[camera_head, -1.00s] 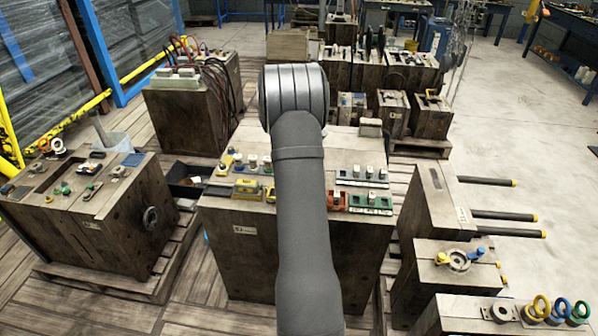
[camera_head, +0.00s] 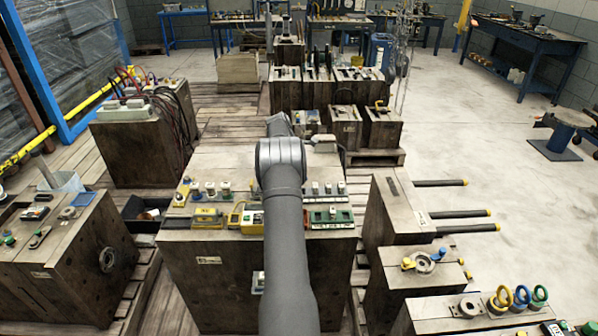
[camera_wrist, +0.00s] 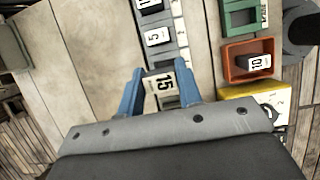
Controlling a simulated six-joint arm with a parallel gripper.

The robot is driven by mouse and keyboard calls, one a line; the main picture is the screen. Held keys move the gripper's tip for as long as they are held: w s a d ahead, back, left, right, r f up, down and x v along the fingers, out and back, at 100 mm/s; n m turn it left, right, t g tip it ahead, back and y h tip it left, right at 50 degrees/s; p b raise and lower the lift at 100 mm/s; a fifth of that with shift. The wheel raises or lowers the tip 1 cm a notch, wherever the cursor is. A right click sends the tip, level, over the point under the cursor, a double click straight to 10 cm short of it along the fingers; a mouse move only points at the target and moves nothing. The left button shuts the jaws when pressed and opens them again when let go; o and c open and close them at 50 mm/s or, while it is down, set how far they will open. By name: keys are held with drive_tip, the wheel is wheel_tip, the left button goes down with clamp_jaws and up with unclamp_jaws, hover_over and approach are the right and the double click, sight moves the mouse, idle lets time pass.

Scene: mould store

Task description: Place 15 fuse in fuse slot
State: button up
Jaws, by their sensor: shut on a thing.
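In the wrist view, the white fuse marked 15 (camera_wrist: 164,84) is between the blue fingers of my gripper (camera_wrist: 162,73), which is shut on it. The fuse is just over the grey strip (camera_wrist: 184,55), beside a fuse marked 5 (camera_wrist: 157,36); I cannot tell whether it touches the strip. An orange-red holder (camera_wrist: 232,74) to the right contains a fuse marked 10 (camera_wrist: 259,62). A green holder (camera_wrist: 232,19) is above it and a yellow holder (camera_wrist: 270,97) below. In the head view, my arm hides my gripper and the held fuse.
In the head view, a wooden block (camera_head: 205,282) bears the fuse row and holders, including a green one (camera_head: 347,217) and a yellow one (camera_head: 207,217). Black bars (camera_head: 460,213) stick out from a block on the right. Wooden blocks (camera_head: 349,130) stand behind.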

drive_tip(key=shift+f, duration=2.5)
drive_tip(key=shift+f, duration=0.95)
drive_tip(key=o, duration=1.1)
drive_tip(key=shift+c, duration=0.2)
drive_tip(key=shift+r, duration=3.75)
wheel_tip(320, 180, down, 8)
drive_tip(key=shift+r, duration=0.25)
